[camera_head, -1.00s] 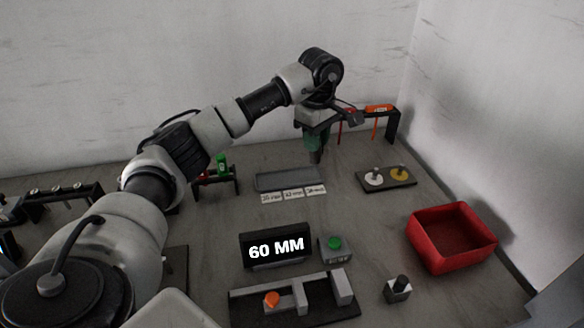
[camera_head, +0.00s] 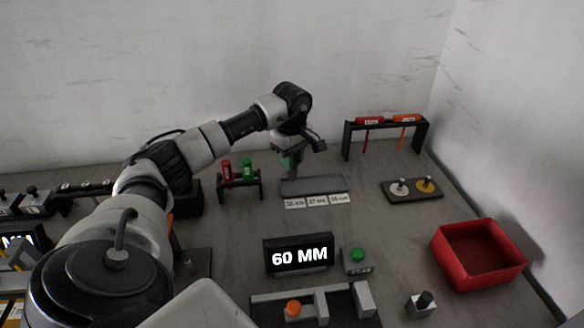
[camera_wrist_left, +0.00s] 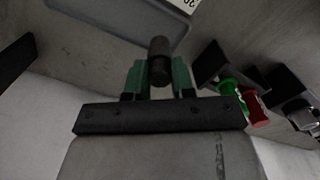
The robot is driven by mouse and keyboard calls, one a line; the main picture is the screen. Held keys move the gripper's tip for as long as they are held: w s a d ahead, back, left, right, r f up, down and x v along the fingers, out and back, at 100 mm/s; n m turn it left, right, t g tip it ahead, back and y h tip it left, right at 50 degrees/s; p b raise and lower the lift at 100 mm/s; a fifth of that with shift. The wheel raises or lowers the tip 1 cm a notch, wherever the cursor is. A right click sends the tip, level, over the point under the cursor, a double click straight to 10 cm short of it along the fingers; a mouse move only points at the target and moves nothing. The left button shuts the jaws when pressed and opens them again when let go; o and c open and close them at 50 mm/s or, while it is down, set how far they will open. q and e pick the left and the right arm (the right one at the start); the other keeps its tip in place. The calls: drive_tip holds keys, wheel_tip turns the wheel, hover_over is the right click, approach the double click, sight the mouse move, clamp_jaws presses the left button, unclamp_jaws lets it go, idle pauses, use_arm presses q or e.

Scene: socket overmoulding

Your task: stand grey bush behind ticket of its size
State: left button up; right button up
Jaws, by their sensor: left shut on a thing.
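My left gripper (camera_head: 290,163) is shut on the grey bush (camera_wrist_left: 160,60), a dark grey cylinder that sits between the green fingers in the left wrist view. In the head view the bush hangs down near the left end of a long grey tray (camera_head: 325,186); I cannot tell whether it touches the tray. Three white tickets stand in a row along the tray's front: left (camera_head: 294,203), middle (camera_head: 317,201) and right (camera_head: 340,199). Their print is too small to read surely. My right gripper is not in view.
A rack with a red and a green item (camera_head: 247,168) stands close left of the gripper. A display (camera_head: 298,256) reads 60 MM in front. A plate with two discs (camera_head: 411,190), a tool stand (camera_head: 347,140) and a red bin (camera_head: 478,280) are on the right.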

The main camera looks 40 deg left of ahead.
use_arm(q)
drive_tip(key=shift+f, duration=1.65)
drive_tip(key=shift+f, duration=0.2)
drive_tip(key=o, duration=0.8)
wheel_tip(320, 180, up, 12)
drive_tip(key=shift+r+b, duration=0.25)
drive_tip(key=shift+b, duration=0.05)
